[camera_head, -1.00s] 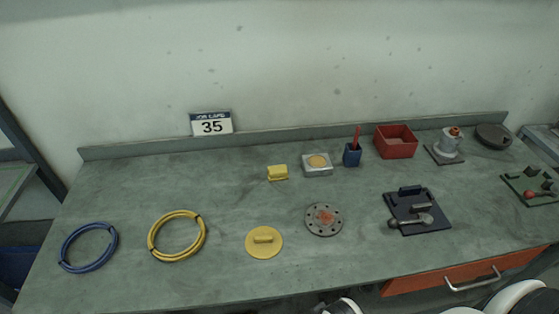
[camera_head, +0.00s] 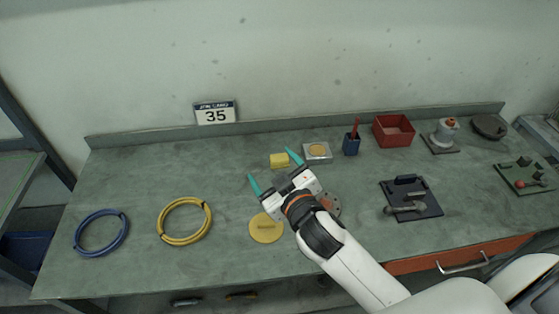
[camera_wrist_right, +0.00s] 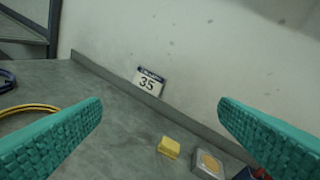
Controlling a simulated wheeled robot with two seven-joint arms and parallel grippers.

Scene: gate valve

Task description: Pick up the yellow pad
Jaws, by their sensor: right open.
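The yellow pad (camera_head: 279,160) is a small yellow block lying on the grey-green bench, left of a metal tin. It also shows in the right wrist view (camera_wrist_right: 169,148), low and right of centre, between the fingers in the picture. My right gripper (camera_head: 270,164) is open and empty, with teal fingers spread wide. It is above the bench, and its fingertips point toward the back wall near the pad without visibly touching it. In the right wrist view the ridged fingers (camera_wrist_right: 160,118) stand at both sides. My left gripper is not in view.
The metal tin (camera_head: 317,151) stands close right of the pad, then a blue cup (camera_head: 351,146) and red bin (camera_head: 393,130). Yellow (camera_head: 161,222) and blue (camera_head: 78,244) coils lie left. The bench's back ledge (camera_head: 160,133) runs behind.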

